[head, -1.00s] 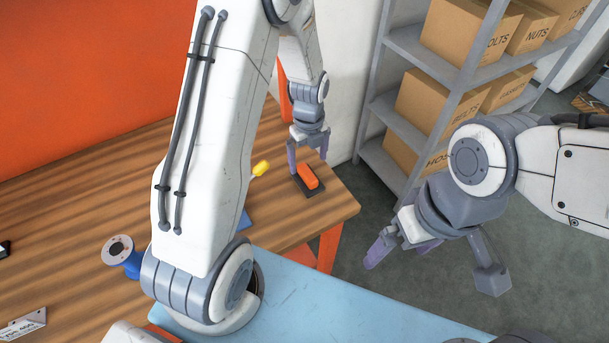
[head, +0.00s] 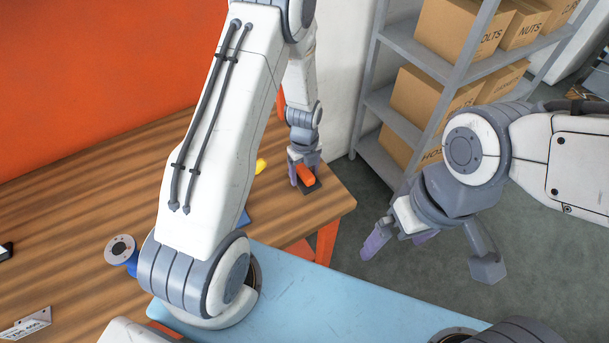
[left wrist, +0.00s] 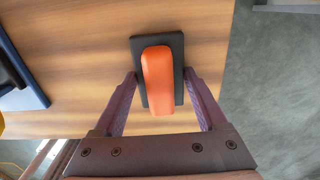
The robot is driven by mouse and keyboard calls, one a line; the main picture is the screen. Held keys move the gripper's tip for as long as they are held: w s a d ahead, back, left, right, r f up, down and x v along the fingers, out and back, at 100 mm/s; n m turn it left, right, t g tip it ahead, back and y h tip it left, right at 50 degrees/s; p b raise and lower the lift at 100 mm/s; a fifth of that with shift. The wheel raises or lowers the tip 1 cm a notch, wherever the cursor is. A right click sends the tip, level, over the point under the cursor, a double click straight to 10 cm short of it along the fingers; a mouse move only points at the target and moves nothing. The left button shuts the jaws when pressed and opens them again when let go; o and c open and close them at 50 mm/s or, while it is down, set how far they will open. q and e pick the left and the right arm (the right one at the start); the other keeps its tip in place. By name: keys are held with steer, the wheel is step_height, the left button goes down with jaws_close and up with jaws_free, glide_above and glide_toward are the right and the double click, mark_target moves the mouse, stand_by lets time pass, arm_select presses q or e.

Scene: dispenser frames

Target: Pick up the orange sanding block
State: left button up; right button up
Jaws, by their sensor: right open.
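The orange sanding block (head: 306,175) sits on a dark flat base (head: 311,187) near the right corner of the wooden table. In the left wrist view the orange block (left wrist: 157,80) lies lengthwise on its dark base (left wrist: 176,45). My left gripper (head: 304,171) is low over it. Its purple fingers stand apart, one on each side of the block and base, and I cannot tell whether they touch. My right gripper (head: 398,246) is open and empty, off the table's right side above the floor.
A yellow object (head: 261,166) and a blue item (head: 244,217) lie left of the block, partly behind my left arm. A blue spool-like part (head: 121,249) stands further left. Grey shelving (head: 385,110) with cardboard boxes stands behind at right. The table edge is close to the block.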

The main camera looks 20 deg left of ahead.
mark_target(305, 169)
arm_select(q)
steer(key=c, duration=0.5)
steer(key=shift+c, duration=0.2)
steer(key=shift+r, duration=0.15)
steer(key=shift+w+r+b, duration=0.1)
steer(key=shift+r+b, duration=0.2)
steer(key=shift+r, duration=0.3)
step_height(305, 169, up, 3)
steer(key=shift+f+b, duration=0.1)
steer(key=shift+b, duration=0.35)
steer(key=s+d+r+b, duration=0.2)
steer(key=s+d+r, duration=0.4)
steer(key=d, duration=0.4)
steer(key=shift+r, duration=0.4)
